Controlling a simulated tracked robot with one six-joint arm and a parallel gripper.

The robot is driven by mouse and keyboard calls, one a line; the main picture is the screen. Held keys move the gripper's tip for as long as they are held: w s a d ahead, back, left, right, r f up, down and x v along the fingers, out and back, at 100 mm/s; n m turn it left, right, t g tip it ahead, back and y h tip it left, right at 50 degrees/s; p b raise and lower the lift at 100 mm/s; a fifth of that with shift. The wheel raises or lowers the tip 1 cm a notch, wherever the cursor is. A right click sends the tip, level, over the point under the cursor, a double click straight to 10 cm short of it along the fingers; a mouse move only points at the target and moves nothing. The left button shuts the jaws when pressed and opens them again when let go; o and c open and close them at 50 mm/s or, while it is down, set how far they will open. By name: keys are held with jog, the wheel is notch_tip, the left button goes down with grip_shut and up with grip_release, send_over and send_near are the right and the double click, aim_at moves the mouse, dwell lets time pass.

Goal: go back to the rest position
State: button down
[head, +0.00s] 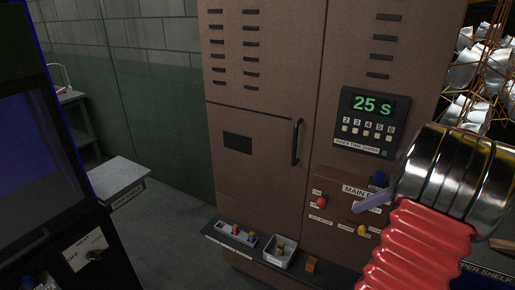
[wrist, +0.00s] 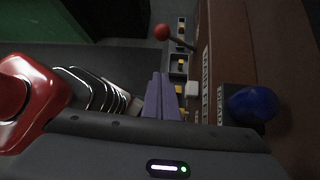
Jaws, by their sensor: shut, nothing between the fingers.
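My gripper (head: 371,203) shows in the head view as a narrow purple finger sticking out to the left from behind my arm, in front of the brown cabinet's lower panel. Most of the gripper is hidden behind the arm. In the wrist view my gripper (wrist: 160,94) has its two purple fingers side by side, pressed together with nothing between them. A blue knob (wrist: 252,104) is to the right of the fingers, and a red ball lever (wrist: 162,31) is beyond their tips.
The brown cabinet (head: 255,150) carries a panel with a green "25 S" display (head: 371,105). A dark ledge (head: 225,240) below holds small trays (head: 277,254) with little blocks. Grey floor is open at left of the cabinet.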

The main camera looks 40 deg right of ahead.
notch_tip(320, 180, down, 4)
jog(key=s+n+g, duration=0.1)
jog(key=s+n, duration=0.2)
jog(key=n, duration=0.1)
jog(key=w+a+r+n+h, duration=0.1)
jog(key=w+a+r+n, duration=0.1)
jog(key=a+n, duration=0.7)
jog(key=w+a+r+n+h, duration=0.2)
jog(key=a+n, duration=0.7)
jog(key=a, duration=1.2)
jog(key=w+a+r+n+h, duration=0.1)
jog(key=a+r+n, duration=0.5)
jog(key=a, duration=1)
jog(key=shift+w+n+g+h, duration=0.3)
jog(key=shift+w+n, duration=0.4)
jog(key=shift+n, duration=1.2)
